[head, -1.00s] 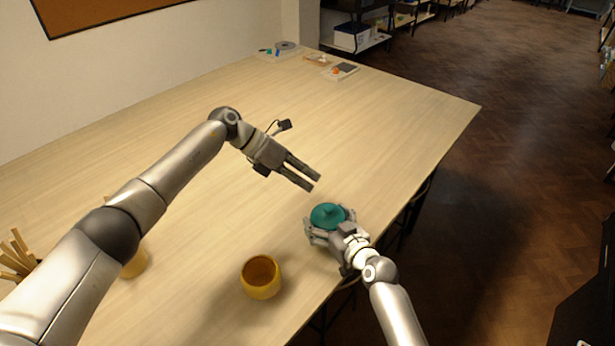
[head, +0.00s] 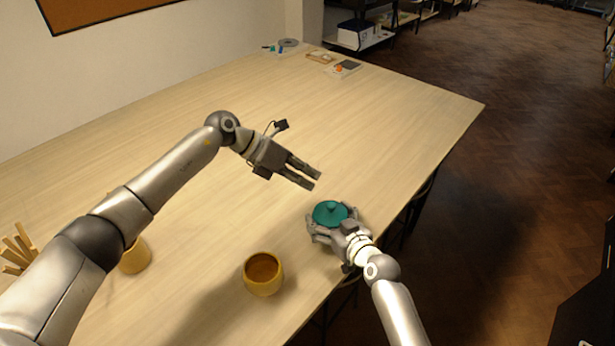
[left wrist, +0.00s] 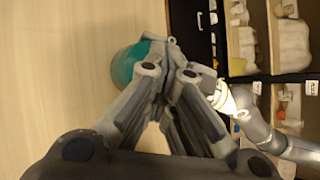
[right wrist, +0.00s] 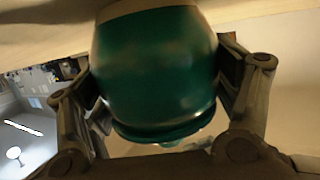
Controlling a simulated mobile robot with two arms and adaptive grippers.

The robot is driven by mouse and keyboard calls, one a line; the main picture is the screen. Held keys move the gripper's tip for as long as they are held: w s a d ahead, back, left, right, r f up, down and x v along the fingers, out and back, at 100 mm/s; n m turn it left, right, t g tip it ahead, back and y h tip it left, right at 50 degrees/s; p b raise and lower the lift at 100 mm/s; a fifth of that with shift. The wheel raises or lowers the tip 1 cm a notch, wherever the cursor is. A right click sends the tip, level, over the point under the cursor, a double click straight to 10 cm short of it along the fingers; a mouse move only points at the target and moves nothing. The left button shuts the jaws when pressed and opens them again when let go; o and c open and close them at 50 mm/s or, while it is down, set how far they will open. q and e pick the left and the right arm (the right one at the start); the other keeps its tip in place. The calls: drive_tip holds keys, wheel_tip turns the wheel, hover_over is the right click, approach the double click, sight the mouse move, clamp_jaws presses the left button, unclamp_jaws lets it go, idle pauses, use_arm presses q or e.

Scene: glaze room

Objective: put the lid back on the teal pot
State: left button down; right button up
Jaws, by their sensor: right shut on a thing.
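The teal pot (right wrist: 155,65) is between the fingers of my right gripper (right wrist: 160,85), which is shut on its body near the table's right edge. In the head view its round teal lid (head: 330,213), knob up, is on top of the pot. In the right wrist view the picture is upside down and the lid's rim (right wrist: 165,132) lies against the pot's mouth; I cannot tell if it is fully seated. My left gripper (head: 315,181) is empty above the table, up and left of the lid. Its fingertips meet in the left wrist view (left wrist: 172,45).
A yellow cup (head: 263,274), open at the top, stands left of my right gripper. Another yellow vessel (head: 135,257) is partly behind my left arm, near wooden sticks (head: 18,250). Small trays (head: 344,69) lie at the table's far end. The middle of the table is clear.

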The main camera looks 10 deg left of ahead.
use_arm(q)
drive_tip(key=shift+s+a+r+n+t, duration=0.2)
drive_tip(key=shift+s+r+n+t, duration=0.2)
drive_tip(key=shift+n+t, duration=0.25)
drive_tip(key=shift+s+a+r+n+t+y, duration=0.15)
drive_tip(key=shift+s+r+n+t+y, duration=0.25)
drive_tip(key=shift+n, duration=0.55)
drive_tip(key=shift+s+a+f+n+t+y, duration=0.15)
drive_tip(key=shift+s+n+t, duration=0.1)
drive_tip(key=shift+n+t, duration=0.2)
drive_tip(key=shift+s+d+f+n+t+y, duration=0.1)
drive_tip(key=shift+s+n+t+y, duration=0.1)
drive_tip(key=shift+n+t, duration=0.2)
idle(0.4)
drive_tip(key=shift+r, duration=0.1)
idle(0.4)
drive_tip(key=shift+s+r+n+t+y, duration=0.5)
drive_tip(key=shift+n+t, duration=0.1)
drive_tip(key=shift+n, duration=0.25)
drive_tip(key=shift+s, duration=0.1)
drive_tip(key=shift+s+r+n+t+y, duration=0.25)
drive_tip(key=shift+n+t, duration=0.15)
drive_tip(key=shift+n, duration=0.1)
drive_tip(key=shift+s+r+n+y, duration=0.1)
drive_tip(key=shift+r+n+y, duration=0.05)
drive_tip(key=shift+n+y, duration=0.2)
drive_tip(key=shift+s+f+n+t+y, duration=0.2)
drive_tip(key=shift+s+n+t+y, duration=0.35)
drive_tip(key=shift+n, duration=0.4)
